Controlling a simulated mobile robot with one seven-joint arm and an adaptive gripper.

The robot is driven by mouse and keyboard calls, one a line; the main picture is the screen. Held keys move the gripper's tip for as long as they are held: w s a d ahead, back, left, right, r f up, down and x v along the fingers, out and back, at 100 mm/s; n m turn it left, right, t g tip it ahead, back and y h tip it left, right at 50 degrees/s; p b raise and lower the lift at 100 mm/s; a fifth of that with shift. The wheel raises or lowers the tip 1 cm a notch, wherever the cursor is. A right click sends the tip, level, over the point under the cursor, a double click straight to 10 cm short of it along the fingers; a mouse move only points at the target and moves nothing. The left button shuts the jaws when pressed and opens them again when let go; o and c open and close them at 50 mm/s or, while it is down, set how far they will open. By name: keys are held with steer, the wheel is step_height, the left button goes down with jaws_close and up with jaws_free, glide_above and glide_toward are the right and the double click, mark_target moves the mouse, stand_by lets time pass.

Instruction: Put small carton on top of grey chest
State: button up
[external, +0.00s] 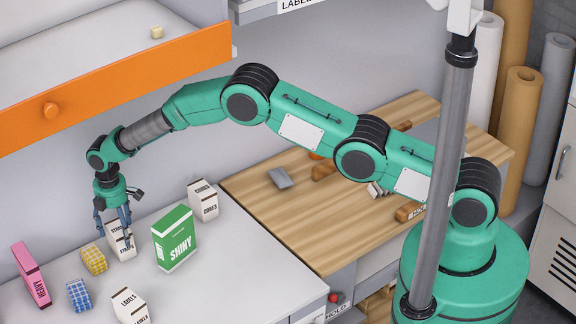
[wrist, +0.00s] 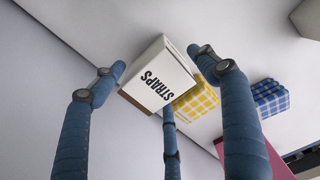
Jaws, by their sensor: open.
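A small white carton marked STRAPS (external: 123,252) stands on the pale worktop, among other boxes. My gripper (external: 114,233) points down right at this carton, its fingers open around or just over its top; I cannot tell if they touch it. In the wrist view the STRAPS carton (wrist: 160,76) lies between the spread blue fingers (wrist: 158,62), and nothing is gripped. Two other white cartons, one marked LABELS (external: 131,306) and one at the back (external: 203,200), stand nearby. A light grey cabinet (external: 553,225) is at the far right; I cannot tell if it is the grey chest.
A green SHINY box (external: 175,238) stands close right of my gripper. An open orange-fronted drawer (external: 110,92) overhangs behind. A wooden bench (external: 325,235) is right.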

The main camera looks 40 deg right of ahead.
steer(key=shift+r, duration=3.25)
